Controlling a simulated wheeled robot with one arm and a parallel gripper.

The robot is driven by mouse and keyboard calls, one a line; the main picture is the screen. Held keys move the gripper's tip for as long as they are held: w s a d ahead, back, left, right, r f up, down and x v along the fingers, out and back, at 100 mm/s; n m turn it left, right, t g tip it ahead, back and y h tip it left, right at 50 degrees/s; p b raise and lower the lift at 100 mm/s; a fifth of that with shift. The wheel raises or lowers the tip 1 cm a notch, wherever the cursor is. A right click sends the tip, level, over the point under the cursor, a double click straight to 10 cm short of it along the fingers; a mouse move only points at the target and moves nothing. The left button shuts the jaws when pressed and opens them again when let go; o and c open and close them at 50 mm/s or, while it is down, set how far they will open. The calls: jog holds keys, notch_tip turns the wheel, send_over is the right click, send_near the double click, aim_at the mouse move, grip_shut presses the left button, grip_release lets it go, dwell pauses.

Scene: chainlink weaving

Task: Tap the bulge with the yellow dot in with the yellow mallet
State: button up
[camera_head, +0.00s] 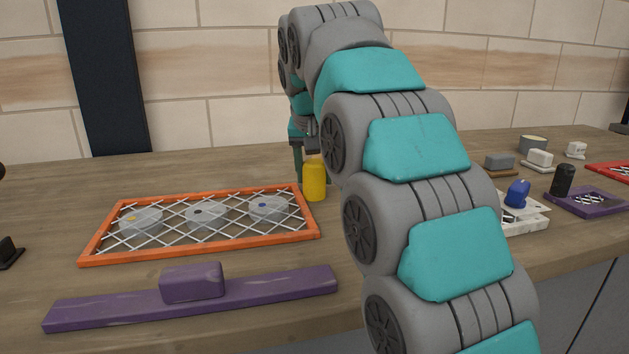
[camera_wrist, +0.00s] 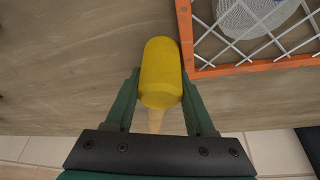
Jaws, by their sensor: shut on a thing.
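The yellow mallet (camera_head: 314,180) stands on the table just right of the orange frame. In the wrist view its yellow head (camera_wrist: 160,72) points away from my gripper (camera_wrist: 160,95), whose green fingers are shut on the mallet's pale handle (camera_wrist: 156,120). In the head view my gripper (camera_head: 311,150) is partly hidden behind my arm. The orange frame (camera_head: 200,250) holds a white wire lattice with three bulges. The left bulge has a yellow dot (camera_head: 131,219), the middle one a dark dot (camera_head: 197,211), the right one a blue dot (camera_head: 263,205).
A purple bar with a block handle (camera_head: 193,283) lies in front of the frame. To the right are a blue object (camera_head: 517,193) on a white block, a purple frame (camera_head: 590,202) with a black cylinder (camera_head: 562,180), and several small blocks. A tiled wall closes the back.

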aim_at(314, 160)
grip_shut()
jog(key=shift+r, duration=0.2)
jog(key=shift+a+r, duration=0.1)
jog(key=shift+r, duration=1.55)
jog(key=s+d+b, duration=0.1)
jog(key=s+d, duration=0.3)
jog(key=s, duration=0.2)
jog(key=s+d+r+b, duration=0.1)
jog(key=s+d, duration=0.3)
jog(key=s, duration=0.3)
jog(key=shift+s+d+r+b, duration=0.2)
jog(key=shift+s+d+b, duration=0.05)
jog(key=shift+d+b, duration=0.15)
jog(key=o, duration=0.5)
grip_release()
grip_shut()
